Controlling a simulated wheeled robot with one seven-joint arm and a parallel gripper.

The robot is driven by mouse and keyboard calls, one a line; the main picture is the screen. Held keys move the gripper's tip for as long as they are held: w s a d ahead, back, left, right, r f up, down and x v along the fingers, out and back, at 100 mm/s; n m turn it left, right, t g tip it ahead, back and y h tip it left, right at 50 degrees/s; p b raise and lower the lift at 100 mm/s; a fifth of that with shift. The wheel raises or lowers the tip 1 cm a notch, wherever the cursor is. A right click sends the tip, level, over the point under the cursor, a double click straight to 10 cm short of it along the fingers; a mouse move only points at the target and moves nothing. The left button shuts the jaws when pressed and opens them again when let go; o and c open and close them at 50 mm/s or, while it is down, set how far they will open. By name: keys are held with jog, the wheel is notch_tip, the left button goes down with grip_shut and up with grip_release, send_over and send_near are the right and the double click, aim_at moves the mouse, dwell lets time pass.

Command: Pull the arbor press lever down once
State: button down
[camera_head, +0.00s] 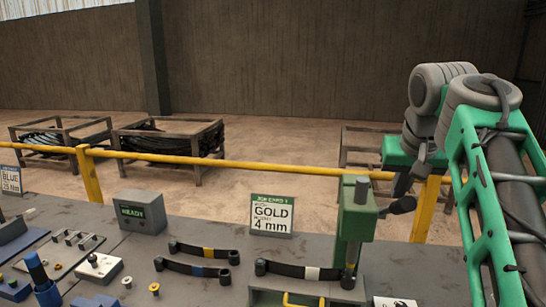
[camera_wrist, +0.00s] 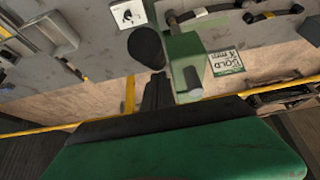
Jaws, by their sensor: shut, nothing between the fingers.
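The green arbor press (camera_head: 354,222) stands at the bench's front right, with a grey ram top on its column. Its lever ends in a black knob (camera_head: 403,205), which sticks out to the right of the column. In the wrist view, the press (camera_wrist: 186,50) and the black knob (camera_wrist: 146,47) lie side by side. My gripper (camera_head: 403,188) is shut and empty, its dark fingers pointing down just above the knob. In the wrist view, my fingers (camera_wrist: 157,88) end close to the knob. I cannot tell whether they touch it.
A job card (camera_head: 271,216) reading GOLD 4 mm stands left of the press. Leaf springs (camera_head: 300,270) and a grey READY box (camera_head: 142,211) are on the bench (camera_head: 215,240). A yellow rail (camera_head: 240,165) runs behind, with spring racks (camera_head: 170,150) beyond it.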

jog(key=shift+s+a+f+b, duration=0.1)
jog(key=shift+s+f+b, duration=0.4)
jog(key=shift+f, duration=0.3)
jog(key=shift+s+a+f+b, duration=0.1)
jog(key=shift+s+f+b, duration=0.3)
jog(key=shift+f, duration=0.35)
jog(key=shift+w, duration=0.1)
jog(key=shift+s+a+f+b, duration=0.1)
jog(key=shift+s+f+b, duration=0.2)
jog(key=shift+f+b, duration=0.55)
jog(key=shift+s+f+b, duration=0.25)
jog(key=shift+f+b, duration=0.5)
jog(key=shift+f, duration=0.2)
notch_tip(320, 180, down, 4)
jog(key=b, duration=0.3)
jog(key=shift+s+r, duration=0.1)
